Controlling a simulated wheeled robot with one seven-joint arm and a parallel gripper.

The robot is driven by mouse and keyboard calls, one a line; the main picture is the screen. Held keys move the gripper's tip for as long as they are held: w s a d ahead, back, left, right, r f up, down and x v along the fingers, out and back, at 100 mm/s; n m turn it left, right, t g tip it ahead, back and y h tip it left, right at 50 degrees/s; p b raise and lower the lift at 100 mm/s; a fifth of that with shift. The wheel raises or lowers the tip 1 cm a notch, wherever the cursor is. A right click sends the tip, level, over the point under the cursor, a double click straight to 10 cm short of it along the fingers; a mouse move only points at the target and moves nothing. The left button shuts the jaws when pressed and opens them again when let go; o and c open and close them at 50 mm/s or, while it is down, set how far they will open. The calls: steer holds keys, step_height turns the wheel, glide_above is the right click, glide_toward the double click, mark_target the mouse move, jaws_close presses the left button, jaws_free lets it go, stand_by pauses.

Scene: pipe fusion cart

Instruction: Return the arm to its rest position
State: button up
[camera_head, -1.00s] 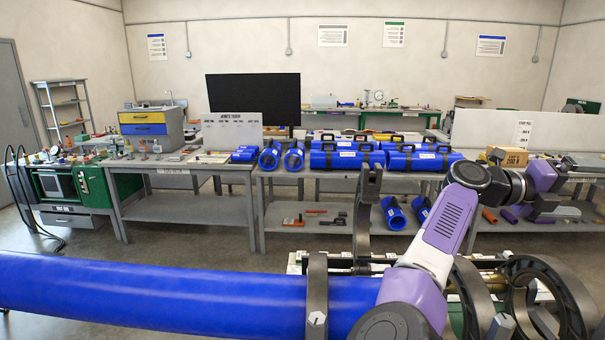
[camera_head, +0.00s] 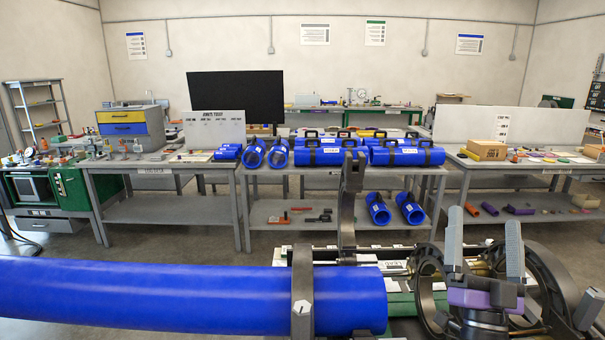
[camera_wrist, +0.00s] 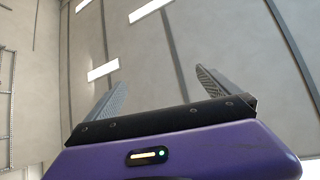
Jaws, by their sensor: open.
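My gripper (camera_head: 484,248) is at the lower right of the head view, its two grey fingers pointing up and spread apart with nothing between them. It stands in front of the dark clamp rings of the fusion cart (camera_head: 550,275). In the wrist view my gripper (camera_wrist: 157,90) shows both fingers apart against the ceiling and its lights. A long blue pipe (camera_head: 150,295) lies across the lower left, its end held in a dark clamp (camera_head: 302,285). My gripper is apart from the pipe. The rest of my arm is mostly out of view.
A table (camera_head: 245,172) behind the cart carries several blue pipe pieces. A left table (camera_head: 160,168) holds fittings, and a right table (camera_head: 560,165) holds a cardboard box (camera_head: 487,149). A raised open clamp (camera_head: 349,200) stands beside the pipe end. Grey floor lies between cart and tables.

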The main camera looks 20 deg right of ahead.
steer(key=s+a+f+n+g+y+b, duration=0.1)
steer(key=s+a+f+n+y, duration=0.5)
steer(key=a+f, duration=0.25)
steer(key=s+a+f+n+y+b, duration=0.1)
steer(key=s+a+f+n+y, duration=0.4)
steer(key=a+f+y, duration=0.4)
steer(key=s+a+f+g+y+b, duration=0.1)
steer(key=s+a+f+g, duration=0.2)
steer(key=s+f, duration=0.3)
steer(key=s+a+f+n+g, duration=0.1)
steer(key=s+a+f+g, duration=0.2)
steer(key=s, duration=0.9)
step_height(320, 180, down, 3)
steer(key=shift+s+a+f+y+b, duration=0.15)
steer(key=shift+a+y+b, duration=0.25)
steer(key=shift+a, duration=0.6)
